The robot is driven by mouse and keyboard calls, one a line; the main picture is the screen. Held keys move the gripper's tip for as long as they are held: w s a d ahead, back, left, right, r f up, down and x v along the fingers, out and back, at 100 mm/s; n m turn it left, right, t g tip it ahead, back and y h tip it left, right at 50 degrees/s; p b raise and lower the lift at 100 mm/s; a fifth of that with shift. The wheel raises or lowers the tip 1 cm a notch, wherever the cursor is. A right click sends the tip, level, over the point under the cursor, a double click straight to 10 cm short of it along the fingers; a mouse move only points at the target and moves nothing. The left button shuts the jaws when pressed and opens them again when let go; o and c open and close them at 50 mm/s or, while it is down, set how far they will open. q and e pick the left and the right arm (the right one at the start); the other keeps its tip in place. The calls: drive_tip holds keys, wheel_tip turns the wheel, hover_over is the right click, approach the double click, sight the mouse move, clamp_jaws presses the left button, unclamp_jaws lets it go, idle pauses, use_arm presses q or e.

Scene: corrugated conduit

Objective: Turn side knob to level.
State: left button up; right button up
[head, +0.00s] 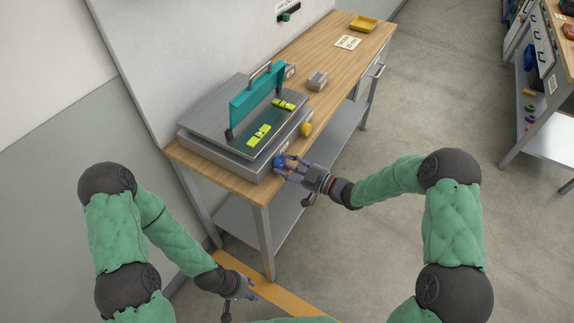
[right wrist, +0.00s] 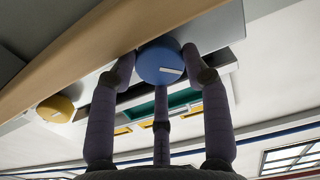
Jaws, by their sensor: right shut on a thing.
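A grey box-shaped device (head: 222,160) stands on the wooden workbench, with a teal bar (head: 255,97) across its top. Two yellow-green levels (head: 259,135) lie on its top plate; their bubbles are too small to read. A blue side knob (head: 280,161) sits on the device's front side; in the right wrist view the blue knob (right wrist: 159,62) shows a white mark. My right gripper (head: 285,165) is shut on the blue knob, its fingers around it. A yellow knob (head: 305,129) is on the same side, also in the right wrist view (right wrist: 56,109). My left gripper (head: 244,290) hangs low, away from the bench; its fingers are unclear.
The wooden workbench (head: 333,68) carries a small grey block (head: 317,81), a paper label (head: 347,42) and a yellow tray (head: 363,23). Another bench with shelves stands at the right. Open floor lies between.

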drive_tip(key=o, duration=0.8)
drive_tip(key=shift+a+r, duration=0.1)
drive_tip(key=shift+r, duration=0.15)
drive_tip(key=o, duration=0.3)
drive_tip(key=shift+s+a, duration=0.1)
drive_tip(key=shift+f, duration=0.2)
